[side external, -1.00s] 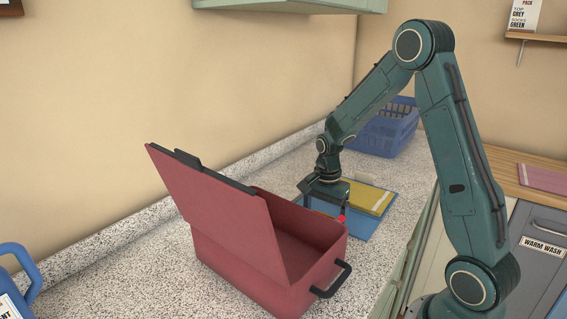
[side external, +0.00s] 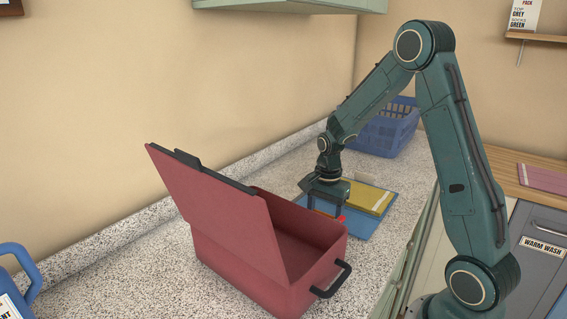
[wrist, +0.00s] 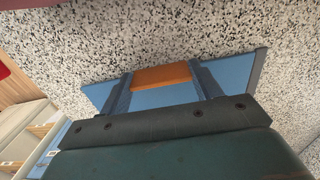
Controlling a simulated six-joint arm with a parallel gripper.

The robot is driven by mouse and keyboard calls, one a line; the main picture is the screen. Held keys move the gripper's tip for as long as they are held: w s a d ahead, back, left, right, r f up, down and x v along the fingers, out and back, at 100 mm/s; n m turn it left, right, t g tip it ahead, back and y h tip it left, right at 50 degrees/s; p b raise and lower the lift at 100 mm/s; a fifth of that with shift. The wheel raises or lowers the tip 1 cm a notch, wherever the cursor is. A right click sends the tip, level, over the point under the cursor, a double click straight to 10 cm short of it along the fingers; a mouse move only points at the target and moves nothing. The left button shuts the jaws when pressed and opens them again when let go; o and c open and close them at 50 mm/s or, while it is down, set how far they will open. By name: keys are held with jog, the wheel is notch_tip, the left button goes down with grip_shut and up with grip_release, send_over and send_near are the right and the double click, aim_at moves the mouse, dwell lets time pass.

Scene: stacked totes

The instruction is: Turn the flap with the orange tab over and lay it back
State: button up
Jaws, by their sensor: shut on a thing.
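A blue flap (wrist: 160,97) with an orange tab (wrist: 162,76) shows in the wrist view, with speckled counter around it. The two fingers of my gripper (wrist: 165,85) stand on either side of the orange tab, shut on it. In the side view my gripper (side external: 326,207) is low over a blue panel (side external: 372,225) on the counter, beside a yellow panel (side external: 374,199) with a pale stripe. A small red piece (side external: 341,218) shows at the right finger. My gripper hides part of the blue panel, and the tab is hard to make out from the side.
A red tote (side external: 250,270) with its lid (side external: 215,210) raised and a dark handle (side external: 335,283) stands close, left and in front of my gripper. A blue basket (side external: 388,132) is behind. A blue jug (side external: 22,270) is at far left. The speckled counter is clear along the wall.

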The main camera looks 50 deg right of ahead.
jog(key=shift+d+r+y, duration=0.35)
jog(key=shift+r+y, duration=0.25)
jog(key=shift+y, duration=0.15)
jog(key=shift+d+r+y, duration=0.4)
jog(key=shift+r+y, duration=0.2)
jog(key=shift+y, duration=0.2)
jog(key=shift+d+r+y, duration=0.35)
jog(key=shift+r+y, duration=0.25)
jog(key=shift+y, duration=0.15)
jog(key=shift+d+r, duration=0.35)
jog(key=shift+r, duration=0.1)
jog(key=d, duration=0.1)
jog(key=d+r, duration=0.1)
jog(key=d, duration=0.1)
jog(key=d+r, duration=0.1)
jog(key=shift+d+r, duration=0.2)
jog(key=shift+d, duration=0.15)
jog(key=d, duration=0.3)
jog(key=shift+d+r, duration=0.1)
jog(key=shift+d, duration=0.05)
jog(key=shift+d+f, duration=0.25)
jog(key=shift+d, duration=1)
jog(key=shift+d+f, duration=0.2)
jog(key=shift+d, duration=0.3)
jog(key=shift+d+f, duration=0.2)
jog(key=shift+d, duration=0.25)
jog(key=shift+d+f, duration=0.4)
jog(key=shift+d, duration=0.2)
